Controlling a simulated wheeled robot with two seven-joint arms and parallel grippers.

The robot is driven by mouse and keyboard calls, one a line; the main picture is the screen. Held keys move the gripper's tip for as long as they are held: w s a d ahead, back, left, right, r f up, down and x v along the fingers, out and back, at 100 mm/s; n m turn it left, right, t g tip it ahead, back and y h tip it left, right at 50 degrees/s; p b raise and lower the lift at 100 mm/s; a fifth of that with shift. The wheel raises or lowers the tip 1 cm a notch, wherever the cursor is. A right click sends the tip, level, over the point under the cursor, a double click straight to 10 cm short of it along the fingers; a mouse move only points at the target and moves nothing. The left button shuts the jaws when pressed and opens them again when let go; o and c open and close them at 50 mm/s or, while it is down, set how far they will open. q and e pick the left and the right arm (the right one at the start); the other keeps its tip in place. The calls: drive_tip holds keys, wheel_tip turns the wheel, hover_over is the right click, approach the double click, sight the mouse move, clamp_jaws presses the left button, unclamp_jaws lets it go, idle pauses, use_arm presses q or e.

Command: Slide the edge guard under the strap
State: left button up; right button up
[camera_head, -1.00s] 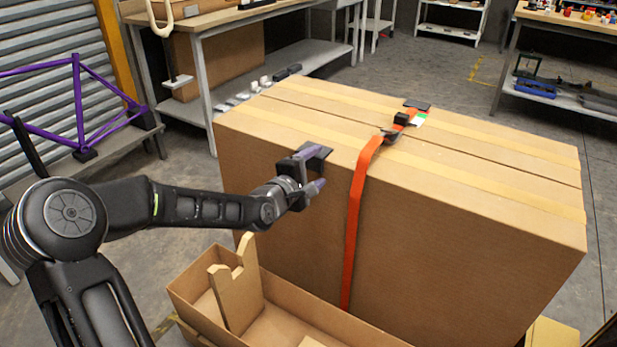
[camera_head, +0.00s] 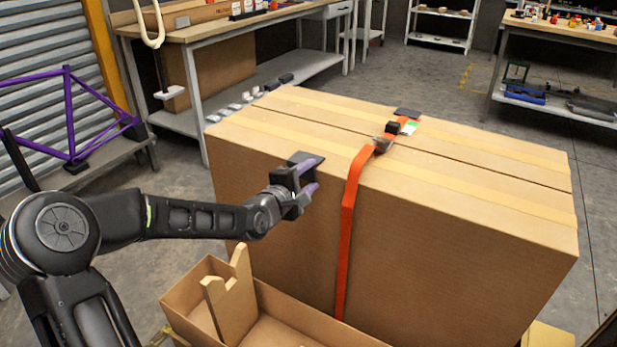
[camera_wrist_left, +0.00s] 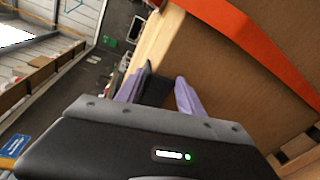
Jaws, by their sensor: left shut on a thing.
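A large cardboard box (camera_head: 450,255) has an orange strap (camera_head: 346,230) running down its front face and across its top. My left gripper (camera_head: 309,181) is shut on a dark angled edge guard (camera_head: 307,161) at the box's upper front edge. The guard is left of the strap, with a gap of bare cardboard between them. In the left wrist view the guard (camera_wrist_left: 155,90) shows between the purple fingers, with the strap (camera_wrist_left: 245,35) apart from it. Whether the guard touches the box is unclear. A second dark guard (camera_head: 408,112) lies at the strap's far end. My right gripper is out of view.
An open cardboard tray (camera_head: 178,297) with an upright notched piece stands below my left arm. A workbench (camera_head: 195,35) and a purple frame (camera_head: 70,115) are behind at left.

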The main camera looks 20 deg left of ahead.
sight(351, 186)
use_arm(q)
drive_tip(key=shift+c, duration=0.6)
drive_tip(key=o, duration=0.7)
drive_tip(key=c, duration=0.4)
drive_tip(key=shift+d, duration=0.1)
drive_tip(key=shift+s+d+f+b, duration=0.1)
drive_tip(key=shift+s+d+b, duration=0.25)
drive_tip(key=shift+d, duration=1.25)
drive_tip(key=shift+s+d+b, duration=0.15)
drive_tip(key=shift+d+b, duration=0.4)
drive_tip(key=shift+d, duration=1.1)
drive_tip(key=shift+s+d+f+b, duration=0.1)
drive_tip(key=shift+s+d+b, duration=0.25)
drive_tip(key=shift+d, duration=1.25)
drive_tip(key=shift+w+r, duration=0.1)
